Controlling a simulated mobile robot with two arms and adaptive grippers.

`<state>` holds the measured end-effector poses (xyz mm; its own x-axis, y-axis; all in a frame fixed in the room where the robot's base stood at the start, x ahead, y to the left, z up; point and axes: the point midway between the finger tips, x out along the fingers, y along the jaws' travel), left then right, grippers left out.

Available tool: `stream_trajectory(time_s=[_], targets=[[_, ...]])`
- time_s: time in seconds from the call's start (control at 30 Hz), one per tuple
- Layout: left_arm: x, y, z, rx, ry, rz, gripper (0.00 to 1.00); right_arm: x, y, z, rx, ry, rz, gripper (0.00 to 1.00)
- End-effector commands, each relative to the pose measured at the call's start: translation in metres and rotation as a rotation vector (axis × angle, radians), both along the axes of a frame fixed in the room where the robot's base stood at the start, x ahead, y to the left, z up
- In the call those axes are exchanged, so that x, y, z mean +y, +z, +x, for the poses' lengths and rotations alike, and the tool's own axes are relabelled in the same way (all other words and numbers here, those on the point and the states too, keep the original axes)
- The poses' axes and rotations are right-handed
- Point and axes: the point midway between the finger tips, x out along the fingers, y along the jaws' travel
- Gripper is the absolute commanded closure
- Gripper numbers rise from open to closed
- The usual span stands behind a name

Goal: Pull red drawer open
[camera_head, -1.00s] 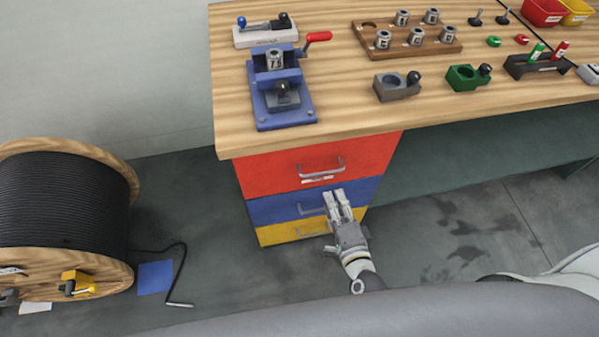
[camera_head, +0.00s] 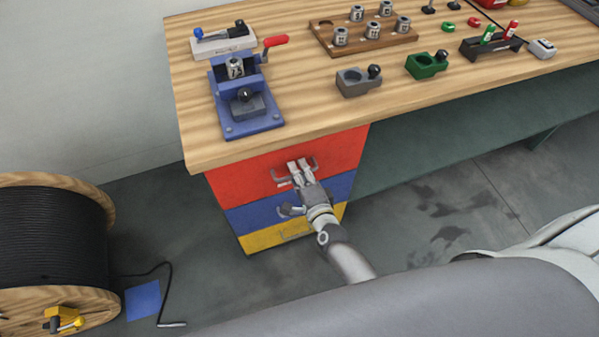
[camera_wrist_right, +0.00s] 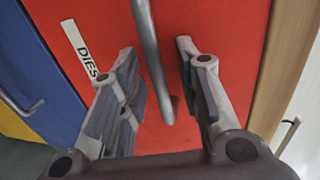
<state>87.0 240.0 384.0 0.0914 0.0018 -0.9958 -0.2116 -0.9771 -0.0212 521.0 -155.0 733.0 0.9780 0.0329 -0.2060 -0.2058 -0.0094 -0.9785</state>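The red drawer (camera_head: 240,178) is the top one of a stack under the wooden workbench, and its front looks flush with the stack. Its grey bar handle (camera_head: 313,163) is on the front. My right gripper (camera_head: 300,166) is in front of this handle. In the right wrist view the open fingers (camera_wrist_right: 158,85) stand on either side of the handle bar (camera_wrist_right: 152,60), with a gap on both sides. A white label reading "DIES" (camera_wrist_right: 82,50) is on the red front (camera_wrist_right: 230,30). My left gripper is not in view.
Below are a blue drawer (camera_head: 262,213) and a yellow drawer (camera_head: 262,240). The bench top (camera_head: 300,110) holds a blue clamp fixture (camera_head: 245,105) and several die holders. A cable reel (camera_head: 50,240) stands on the floor at left. Floor in front of the drawers looks clear.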

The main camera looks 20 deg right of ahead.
Motion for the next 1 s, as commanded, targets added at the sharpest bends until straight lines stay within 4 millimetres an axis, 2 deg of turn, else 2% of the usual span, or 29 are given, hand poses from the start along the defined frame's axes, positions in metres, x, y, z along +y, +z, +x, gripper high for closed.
stream_trajectory(time_s=[0.23,0.47,0.83,1.0], targets=[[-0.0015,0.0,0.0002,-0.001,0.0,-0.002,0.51,0.0001,-0.0004,0.0002,0.0,0.0,0.0,0.7],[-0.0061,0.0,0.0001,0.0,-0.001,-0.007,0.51,0.0002,-0.0003,0.0001,0.0,0.0,0.0,0.99],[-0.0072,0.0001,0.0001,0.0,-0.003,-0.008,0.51,0.0002,-0.0006,-0.0007,0.001,0.0,0.0,1.0],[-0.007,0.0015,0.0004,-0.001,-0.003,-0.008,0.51,0.0,-0.001,-0.0093,0.003,0.0,0.0,1.0]])
